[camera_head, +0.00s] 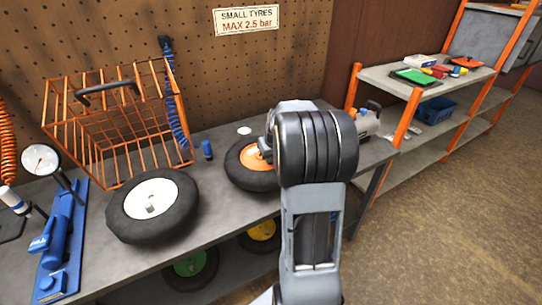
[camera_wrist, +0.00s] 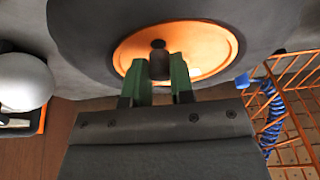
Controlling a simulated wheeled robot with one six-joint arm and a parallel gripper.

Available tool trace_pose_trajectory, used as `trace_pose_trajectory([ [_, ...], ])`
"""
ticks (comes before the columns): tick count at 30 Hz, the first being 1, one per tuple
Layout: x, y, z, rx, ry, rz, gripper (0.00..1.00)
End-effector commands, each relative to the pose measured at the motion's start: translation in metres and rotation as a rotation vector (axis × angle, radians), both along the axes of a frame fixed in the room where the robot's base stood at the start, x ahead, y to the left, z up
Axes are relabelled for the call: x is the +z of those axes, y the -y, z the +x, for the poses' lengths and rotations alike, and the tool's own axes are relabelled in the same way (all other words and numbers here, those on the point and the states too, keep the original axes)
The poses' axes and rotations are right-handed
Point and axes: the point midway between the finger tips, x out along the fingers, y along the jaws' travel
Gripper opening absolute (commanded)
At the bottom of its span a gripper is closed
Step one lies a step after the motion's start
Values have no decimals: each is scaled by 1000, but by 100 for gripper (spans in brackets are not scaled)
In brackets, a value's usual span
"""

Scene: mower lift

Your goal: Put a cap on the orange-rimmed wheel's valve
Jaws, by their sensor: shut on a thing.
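The orange-rimmed wheel (camera_head: 240,174) lies flat on the bench, partly hidden behind my arm in the head view. Its orange rim (camera_wrist: 205,50) fills the top of the wrist view, inside a dark tyre (camera_wrist: 80,35). My gripper (camera_wrist: 160,72) is over the rim, its green fingers shut on a small dark cap-like piece (camera_wrist: 159,66). A dark round tip (camera_wrist: 158,44) shows just beyond the fingers, at the rim's middle. I cannot tell whether the held piece touches the valve, which I cannot make out separately. My arm hides most of the gripper in the head view.
A white-rimmed wheel (camera_head: 151,199) lies left on the bench (camera_head: 215,200). A small blue cylinder (camera_head: 207,149) stands between the wheels. A shelf (camera_head: 390,78) stands at right.

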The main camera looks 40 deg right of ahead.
Motion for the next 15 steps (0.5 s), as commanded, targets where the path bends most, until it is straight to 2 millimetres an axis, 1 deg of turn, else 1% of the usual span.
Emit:
trace_pose_trajectory([
  [15,-9,0,0,0,0,0,1],
])
